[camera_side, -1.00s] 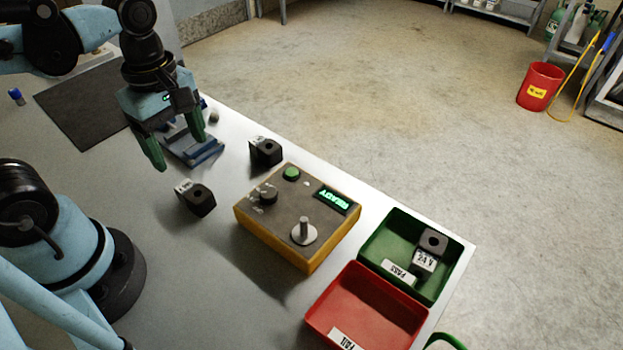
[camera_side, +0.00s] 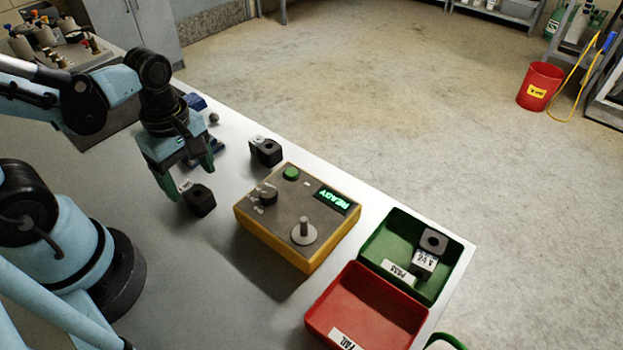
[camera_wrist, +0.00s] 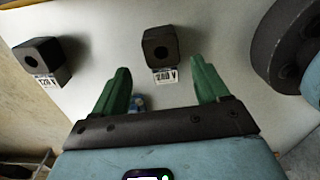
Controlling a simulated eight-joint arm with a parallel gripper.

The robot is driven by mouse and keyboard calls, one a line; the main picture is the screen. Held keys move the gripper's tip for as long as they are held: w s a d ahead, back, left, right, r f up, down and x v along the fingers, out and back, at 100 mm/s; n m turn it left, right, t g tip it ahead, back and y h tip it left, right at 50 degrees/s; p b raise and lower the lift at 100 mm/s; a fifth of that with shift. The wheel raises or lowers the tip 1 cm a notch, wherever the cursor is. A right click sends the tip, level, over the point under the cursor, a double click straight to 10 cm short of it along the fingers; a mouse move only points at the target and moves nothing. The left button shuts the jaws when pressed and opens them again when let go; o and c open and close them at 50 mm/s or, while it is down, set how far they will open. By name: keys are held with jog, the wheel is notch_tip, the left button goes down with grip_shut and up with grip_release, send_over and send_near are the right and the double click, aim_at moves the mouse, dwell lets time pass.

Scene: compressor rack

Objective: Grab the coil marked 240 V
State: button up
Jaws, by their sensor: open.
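A black coil block (camera_side: 200,200) with a round hole stands on the bench by my gripper. In the wrist view this coil (camera_wrist: 160,45) bears a white label that appears to read 240 V, and lies just beyond and between my fingertips. My gripper (camera_side: 189,178) is open, green fingers pointing down, empty, close behind the coil in the side view. It also shows in the wrist view (camera_wrist: 162,72). A second black coil (camera_side: 266,153) stands farther right; in the wrist view this coil (camera_wrist: 38,53) is at the left and its label reads 120 V.
A yellow test box (camera_side: 298,220) with a peg, knob, green button and READY display stands right of the coils. Beyond it are a green PASS tray (camera_side: 375,240) holding another coil (camera_side: 431,243), and an empty red FAIL tray (camera_side: 365,305).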

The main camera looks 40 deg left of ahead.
aim_at(192, 190)
jog(key=shift+s+f, duration=0.2)
jog(key=shift+f, duration=2.05)
jog(key=shift+c, duration=0.4)
jog(key=c, duration=1.1)
jog(key=shift+r, duration=0.2)
